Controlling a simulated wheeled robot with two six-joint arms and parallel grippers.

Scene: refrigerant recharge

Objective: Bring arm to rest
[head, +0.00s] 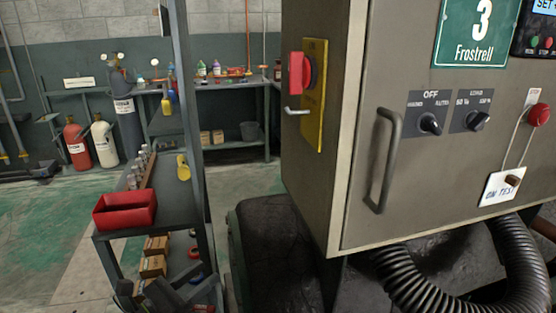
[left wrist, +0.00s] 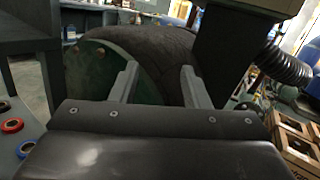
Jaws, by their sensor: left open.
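My left gripper (head: 165,294) shows at the bottom left of the head view, low beside the shelf rack. In the left wrist view its two grey fingers (left wrist: 160,86) stand apart with nothing between them. Beyond them is a dark rounded machine body with a green disc-shaped face (left wrist: 95,75). My right gripper shows in neither view.
A grey control cabinet (head: 350,120) with a door handle (head: 385,160) fills the right, above a black ribbed hose (head: 430,285). A rack (head: 175,215) holds a red bin (head: 125,209) and small boxes (head: 152,265). Gas cylinders (head: 127,125) stand behind; green floor is open at left.

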